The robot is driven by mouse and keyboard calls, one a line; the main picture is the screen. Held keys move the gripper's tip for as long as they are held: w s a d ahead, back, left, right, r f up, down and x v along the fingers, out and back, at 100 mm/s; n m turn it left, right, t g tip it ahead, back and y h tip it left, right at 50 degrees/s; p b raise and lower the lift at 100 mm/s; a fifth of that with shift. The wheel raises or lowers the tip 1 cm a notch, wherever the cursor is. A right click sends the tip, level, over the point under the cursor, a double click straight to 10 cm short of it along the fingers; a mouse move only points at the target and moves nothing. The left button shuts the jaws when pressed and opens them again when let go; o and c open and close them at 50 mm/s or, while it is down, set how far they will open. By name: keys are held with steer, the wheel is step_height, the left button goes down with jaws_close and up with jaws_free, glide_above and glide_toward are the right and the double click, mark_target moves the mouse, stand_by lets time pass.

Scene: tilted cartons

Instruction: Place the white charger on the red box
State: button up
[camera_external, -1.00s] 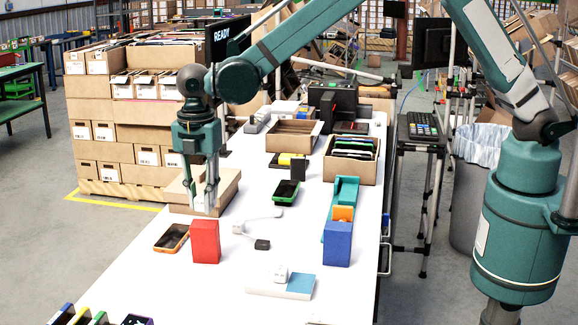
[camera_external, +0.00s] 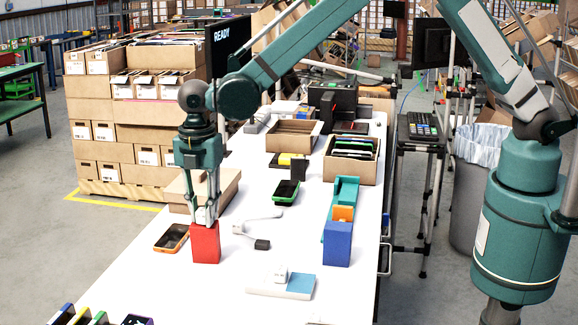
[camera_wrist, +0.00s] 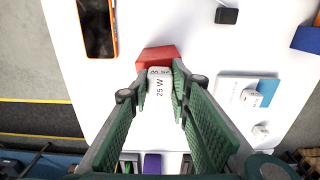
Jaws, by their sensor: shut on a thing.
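My gripper (camera_external: 205,212) is shut on the white charger (camera_external: 203,216). In the wrist view the charger (camera_wrist: 160,86) sits between the fingertips and shows "25 W" lettering. The red box (camera_external: 205,243) stands upright on the white table, directly below the gripper. The charger is at the box's top face, touching it or just above; I cannot tell which. In the wrist view the red box (camera_wrist: 157,54) shows just beyond the charger, which hides part of it.
An orange-edged phone (camera_external: 171,238) lies left of the red box. An open carton (camera_external: 224,188) is close behind. A black plug with a cable (camera_external: 262,244) and a blue box (camera_external: 337,244) are to the right. A blue-and-white box (camera_external: 297,286) bears another white charger (camera_external: 281,273).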

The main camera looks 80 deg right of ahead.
mark_target(203, 209)
steer(key=shift+f, duration=0.1)
steer(key=o, duration=0.9)
step_height(203, 209, up, 12)
steer(key=shift+r, duration=0.15)
stand_by(0.3)
stand_by(0.6)
